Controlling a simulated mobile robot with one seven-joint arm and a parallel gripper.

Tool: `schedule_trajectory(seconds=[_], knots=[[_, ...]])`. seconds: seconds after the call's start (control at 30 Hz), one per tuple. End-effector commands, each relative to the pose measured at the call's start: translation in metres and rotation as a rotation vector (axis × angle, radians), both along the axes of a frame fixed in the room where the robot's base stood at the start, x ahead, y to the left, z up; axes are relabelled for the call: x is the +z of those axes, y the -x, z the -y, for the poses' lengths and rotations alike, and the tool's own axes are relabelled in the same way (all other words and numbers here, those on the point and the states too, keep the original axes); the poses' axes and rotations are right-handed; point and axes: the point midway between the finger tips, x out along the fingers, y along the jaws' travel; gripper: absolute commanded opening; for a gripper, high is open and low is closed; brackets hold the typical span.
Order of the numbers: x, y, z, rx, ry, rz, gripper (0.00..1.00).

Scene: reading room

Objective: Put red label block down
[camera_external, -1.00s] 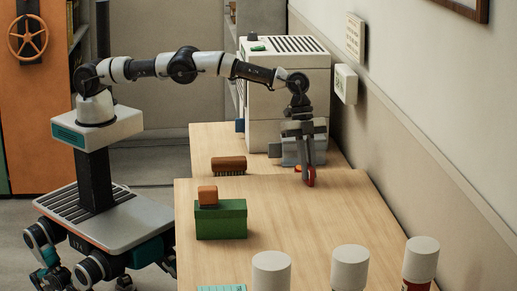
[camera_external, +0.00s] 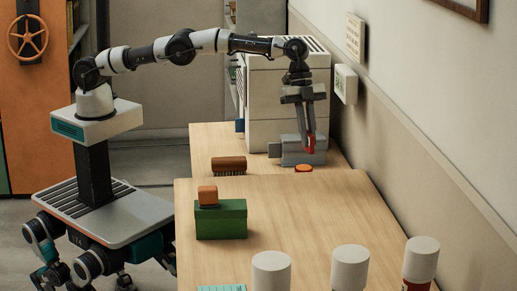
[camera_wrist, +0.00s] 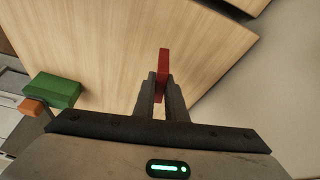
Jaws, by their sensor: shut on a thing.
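The red label block (camera_external: 310,144) is a thin red piece between the fingertips of my gripper (camera_external: 307,148). My gripper is shut on it and points down. In the external view the block appears raised, in front of the grey device (camera_external: 290,158) by the wall. In the wrist view the block (camera_wrist: 163,62) stands out beyond my gripper's fingers (camera_wrist: 160,88), with the wooden tabletop behind it. The fingers hide part of the block.
An orange disc (camera_external: 303,168) lies on the table (camera_external: 270,200) below my gripper. A brown brush (camera_external: 229,164) and a green box (camera_external: 221,222) topped by an orange block (camera_external: 207,194) stand left. White-topped cylinders (camera_external: 350,268) stand at the front. The table's middle is clear.

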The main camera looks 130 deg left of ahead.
Motion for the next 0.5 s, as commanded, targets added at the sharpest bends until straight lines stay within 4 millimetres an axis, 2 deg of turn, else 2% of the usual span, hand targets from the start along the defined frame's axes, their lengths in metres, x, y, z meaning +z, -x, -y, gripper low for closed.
schedule_trajectory(seconds=[0.17, 0.27, 0.37, 0.5], knots=[[0.012, 0.011, 0.028, 0.013, 0.003, 0.001, 0.00], [0.016, 0.024, 0.052, 0.009, 0.002, 0.002, 0.00], [0.017, 0.042, 0.081, -0.007, 0.001, 0.003, 0.00], [0.017, 0.077, 0.126, -0.046, 0.000, 0.005, 0.00]])
